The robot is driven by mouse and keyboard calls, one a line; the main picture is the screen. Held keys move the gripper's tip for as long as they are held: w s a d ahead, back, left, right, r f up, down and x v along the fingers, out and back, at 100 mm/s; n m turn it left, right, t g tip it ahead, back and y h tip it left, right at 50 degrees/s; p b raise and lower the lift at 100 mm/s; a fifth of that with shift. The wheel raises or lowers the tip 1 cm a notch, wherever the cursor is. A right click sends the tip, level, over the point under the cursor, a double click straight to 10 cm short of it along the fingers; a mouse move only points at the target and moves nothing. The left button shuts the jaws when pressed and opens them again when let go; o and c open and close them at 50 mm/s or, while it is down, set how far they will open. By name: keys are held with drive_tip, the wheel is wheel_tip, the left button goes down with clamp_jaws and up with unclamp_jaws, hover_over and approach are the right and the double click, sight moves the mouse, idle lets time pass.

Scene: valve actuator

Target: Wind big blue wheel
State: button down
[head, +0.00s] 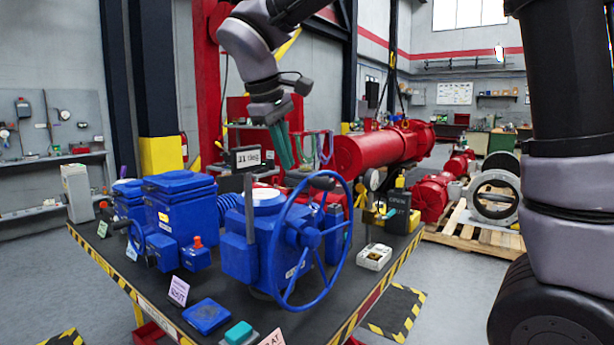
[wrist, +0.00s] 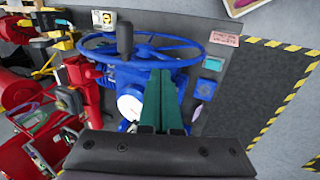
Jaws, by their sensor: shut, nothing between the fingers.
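The big blue wheel (head: 312,238) stands upright on the front of a blue valve actuator (head: 248,248) on the table. A dark knob (head: 322,183) sticks out from the top of its rim. In the wrist view the wheel (wrist: 203,47) lies beyond my fingertips, with the dark knob (wrist: 125,38) left of them. My gripper (head: 290,164) hangs above the actuator, up and left of the wheel, pointing down. Its green fingers (wrist: 162,74) are together, empty and apart from the wheel. They hide part of the actuator in the wrist view.
A second blue actuator (head: 172,215) with a small handwheel stands at the left of the table (head: 140,290). A blue plate (head: 206,316) and a teal block (head: 239,332) lie near the front edge. A white box (head: 374,257) sits right of the wheel. Red machinery stands behind.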

sight(311, 183)
drive_tip(key=w+d+f, duration=0.3)
drive_tip(key=w+f, duration=0.2)
drive_tip(key=shift+d+f, duration=0.2)
drive_tip(key=shift+d, duration=0.2)
drive_tip(key=shift+w+d+r, duration=0.15)
drive_tip(key=shift+w+d, duration=0.3)
drive_tip(key=shift+w, duration=0.15)
drive_tip(key=shift+s+a, duration=0.1)
drive_tip(key=shift+s, duration=0.05)
